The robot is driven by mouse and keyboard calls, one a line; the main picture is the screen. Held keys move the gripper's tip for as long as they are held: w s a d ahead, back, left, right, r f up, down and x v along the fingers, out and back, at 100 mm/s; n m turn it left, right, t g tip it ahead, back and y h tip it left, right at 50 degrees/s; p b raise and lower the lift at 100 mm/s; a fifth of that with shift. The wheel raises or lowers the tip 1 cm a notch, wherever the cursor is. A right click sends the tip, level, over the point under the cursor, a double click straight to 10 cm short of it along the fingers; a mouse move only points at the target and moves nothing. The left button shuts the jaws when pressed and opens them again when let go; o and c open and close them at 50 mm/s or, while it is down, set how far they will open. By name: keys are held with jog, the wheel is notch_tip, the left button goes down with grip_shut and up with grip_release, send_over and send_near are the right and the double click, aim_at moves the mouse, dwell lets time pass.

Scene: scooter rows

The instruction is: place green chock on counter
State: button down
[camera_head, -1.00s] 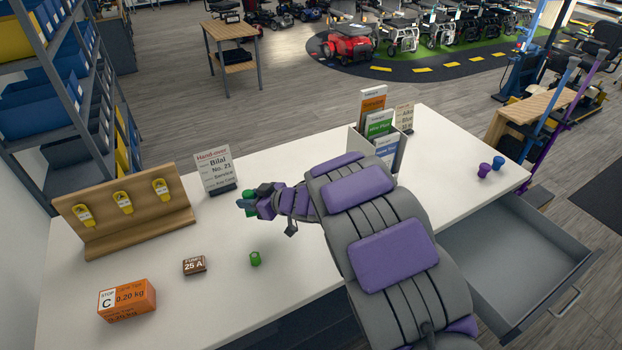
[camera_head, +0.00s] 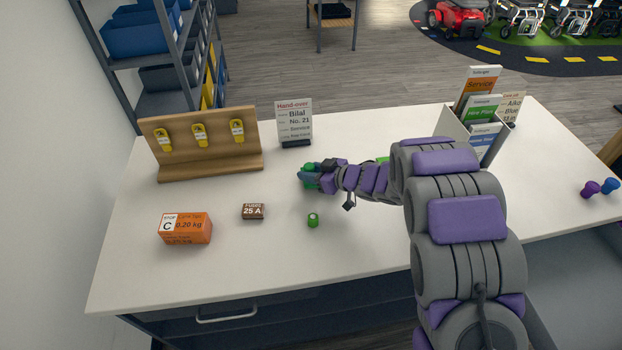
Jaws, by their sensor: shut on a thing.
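My gripper (camera_head: 308,176) reaches in from the right over the white counter (camera_head: 350,262), in front of the hand-over sign. It is shut on a green piece (camera_head: 309,168), which looks like the green chock; the dark fingers hide most of it. I cannot tell whether the piece touches the counter. A bit of another green thing (camera_head: 383,160) shows behind my arm, mostly hidden.
A wooden rack with yellow tags (camera_head: 210,166), an orange box (camera_head: 185,228) and a brown fuse box (camera_head: 253,211) are at left. The hand-over sign (camera_head: 294,122) and leaflet holder (camera_head: 490,145) stand behind. Purple (camera_head: 590,188) and blue (camera_head: 611,186) pieces are at right. The front middle is clear.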

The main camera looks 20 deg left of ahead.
notch_tip(320, 180, down, 3)
jog(key=shift+r+b, duration=0.2)
jog(key=shift+b, duration=0.1)
jog(key=c, duration=0.8)
grip_release()
jog(key=shift+d+r, duration=0.1)
jog(key=p+v, duration=0.3)
jog(key=v, duration=0.8)
jog(key=shift+s+d, duration=0.1)
jog(key=shift+d, duration=0.35)
jog(key=shift+r, duration=0.1)
